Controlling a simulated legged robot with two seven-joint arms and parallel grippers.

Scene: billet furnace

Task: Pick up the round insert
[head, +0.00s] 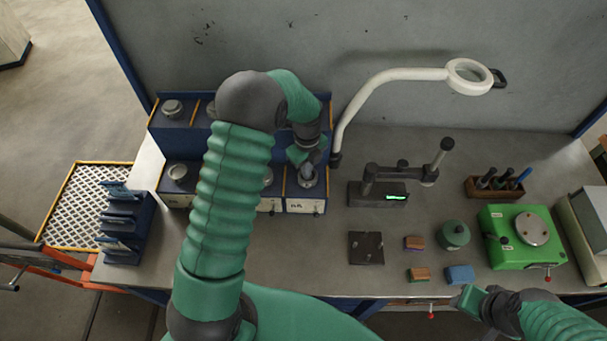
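A blue two-tier rack (330,112) with white labels on its front stands at the back left of the bench. Its compartments hold grey round inserts; one is at the upper left (172,107) and one at the lower left (178,171). Another round insert (307,178) is in the lower right compartment. My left gripper (306,163) points down right at that insert, and its fingers partly cover it. Whether they touch or grip it is too small to tell. My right gripper (468,297) is low at the bench's front edge, away from the rack; its finger gap is not clear.
A magnifier lamp (390,76) arches behind the bench. A gauge stand (378,192), dark plate (366,247), small blocks (419,274), green round pot (454,235) and green machine (522,237) stand to the right. A blue slotted holder (126,225) is at the left edge.

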